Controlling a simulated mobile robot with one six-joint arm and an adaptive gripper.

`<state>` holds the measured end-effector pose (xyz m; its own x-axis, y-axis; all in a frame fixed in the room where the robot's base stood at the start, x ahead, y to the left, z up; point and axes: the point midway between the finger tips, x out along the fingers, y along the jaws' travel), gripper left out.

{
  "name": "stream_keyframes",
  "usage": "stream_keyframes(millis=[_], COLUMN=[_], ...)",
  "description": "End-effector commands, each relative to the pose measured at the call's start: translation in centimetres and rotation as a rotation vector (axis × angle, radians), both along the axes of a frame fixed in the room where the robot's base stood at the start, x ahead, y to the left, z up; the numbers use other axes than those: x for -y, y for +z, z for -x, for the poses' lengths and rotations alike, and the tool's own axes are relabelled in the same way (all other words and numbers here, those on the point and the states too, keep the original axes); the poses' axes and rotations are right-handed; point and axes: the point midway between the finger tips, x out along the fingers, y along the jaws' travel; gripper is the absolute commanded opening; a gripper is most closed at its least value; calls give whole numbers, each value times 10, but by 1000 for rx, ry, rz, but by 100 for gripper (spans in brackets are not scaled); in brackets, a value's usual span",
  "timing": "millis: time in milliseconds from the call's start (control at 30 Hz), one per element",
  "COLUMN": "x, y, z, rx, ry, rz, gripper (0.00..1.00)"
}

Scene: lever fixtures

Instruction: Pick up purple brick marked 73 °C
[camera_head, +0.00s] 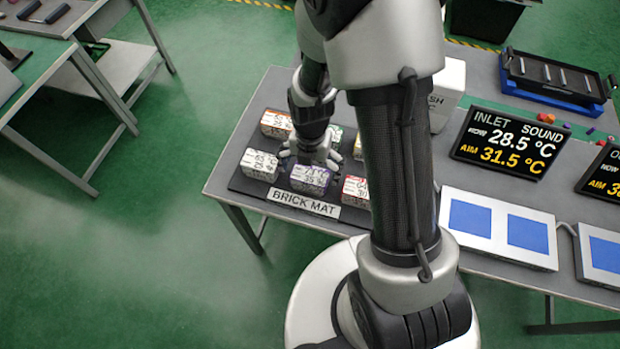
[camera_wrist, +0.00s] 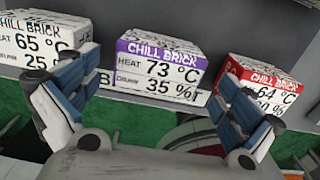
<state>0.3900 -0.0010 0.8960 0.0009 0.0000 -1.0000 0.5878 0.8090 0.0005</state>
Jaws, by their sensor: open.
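The purple brick (camera_wrist: 160,68) stands upright in the middle of the wrist view, marked "CHILL BRICK", heat 73 °C and draw 35 %. In the head view the purple brick (camera_head: 311,178) sits in the middle of the front row on the brick mat (camera_head: 303,204). My gripper (camera_wrist: 150,95) is open and empty, with one finger low to each side of the purple brick in the wrist view. In the head view my gripper (camera_head: 310,155) is right at the brick's back edge, partly over it. I cannot tell whether it touches.
A brick marked 65 °C (camera_wrist: 42,40) stands to the left and a red one marked 64 °C (camera_wrist: 262,78) to the right, both close by. More bricks (camera_head: 276,124) are behind. A white box (camera_head: 449,90) and a display (camera_head: 509,140) stand farther right.

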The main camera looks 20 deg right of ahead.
Motion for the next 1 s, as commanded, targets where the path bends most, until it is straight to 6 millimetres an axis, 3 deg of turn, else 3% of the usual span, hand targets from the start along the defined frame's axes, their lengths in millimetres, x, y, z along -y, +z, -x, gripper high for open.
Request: stream_keyframes(millis=[267, 533, 1000], x=[-1, -1, -1], y=[-43, -46, -46], z=[1, 0, 1], rx=[-3, 1, 0], ry=[0, 0, 0], rz=[0, 1, 0], gripper=[100, 100, 69])
